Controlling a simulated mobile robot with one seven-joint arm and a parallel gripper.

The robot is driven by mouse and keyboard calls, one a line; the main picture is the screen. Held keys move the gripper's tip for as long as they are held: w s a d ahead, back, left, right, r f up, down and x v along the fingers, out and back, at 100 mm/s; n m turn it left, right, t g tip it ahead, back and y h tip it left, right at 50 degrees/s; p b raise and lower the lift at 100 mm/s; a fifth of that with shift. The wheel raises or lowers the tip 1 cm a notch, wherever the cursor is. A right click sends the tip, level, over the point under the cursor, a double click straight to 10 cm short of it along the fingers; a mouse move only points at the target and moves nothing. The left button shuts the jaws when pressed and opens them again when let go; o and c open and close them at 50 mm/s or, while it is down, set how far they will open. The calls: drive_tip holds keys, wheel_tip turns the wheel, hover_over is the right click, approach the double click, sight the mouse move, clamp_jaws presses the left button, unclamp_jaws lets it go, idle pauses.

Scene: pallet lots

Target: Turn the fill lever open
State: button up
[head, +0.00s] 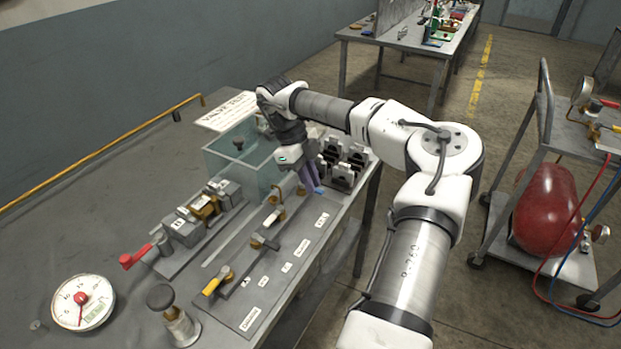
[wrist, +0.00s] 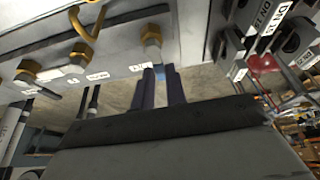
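A valve panel (head: 240,311) on the bench carries several brass valves with levers and small white labels. I cannot read which label says fill. One lever has a yellow handle (head: 213,285) and another a black handle (head: 264,241). My gripper (head: 317,188) points down at the panel's far end. In the wrist view, my gripper's two purple fingers (wrist: 160,78) are apart, just below a brass valve (wrist: 152,38). A small blue piece (wrist: 159,72), perhaps that valve's lever handle, shows between the fingertips. I cannot tell whether the fingers touch it.
A clear tank (head: 225,163) stands behind the panel, with black blocks (head: 345,172) to its right. A red-handled vise-like fixture (head: 140,255), a gauge (head: 83,302) and a knob post (head: 163,298) occupy the bench's left. A cart with a red tank (head: 545,210) stands at right.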

drive_tip(key=shift+o, duration=0.5)
drive_tip(key=b+v, duration=0.1)
drive_tip(key=v, duration=1.3)
drive_tip(key=shift+b, duration=0.35)
drive_tip(key=shift+a, duration=0.1)
